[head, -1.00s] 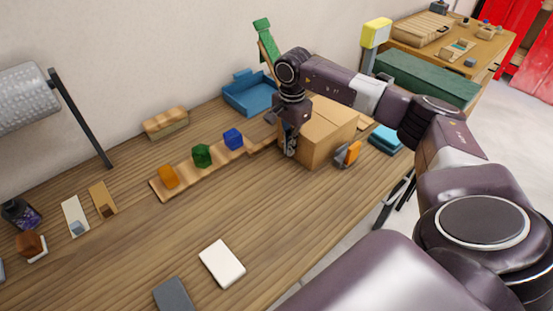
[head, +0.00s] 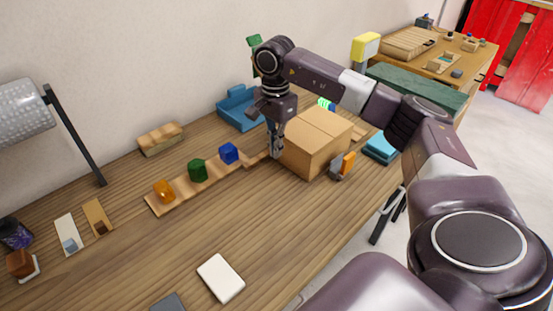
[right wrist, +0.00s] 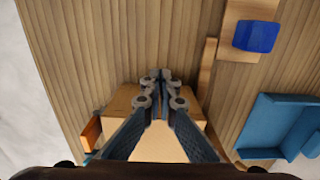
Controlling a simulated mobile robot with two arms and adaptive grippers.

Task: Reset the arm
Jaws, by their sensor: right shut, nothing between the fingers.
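My right gripper (head: 275,152) is shut and empty, pointing down just left of a cardboard box (head: 316,146) on the wooden table. In the right wrist view its closed fingertips (right wrist: 160,76) are over the table at the box's edge, and the box (right wrist: 160,145) is partly hidden behind the fingers. I cannot tell whether the fingertips touch the table. My left gripper does not show in either view.
A wooden strip (head: 213,182) carries orange (head: 164,190), green (head: 197,170) and blue (head: 229,153) blocks left of the gripper. A blue tray (head: 236,112) stands behind. A white pad (head: 221,278) lies in front. The middle of the table (head: 150,255) is clear.

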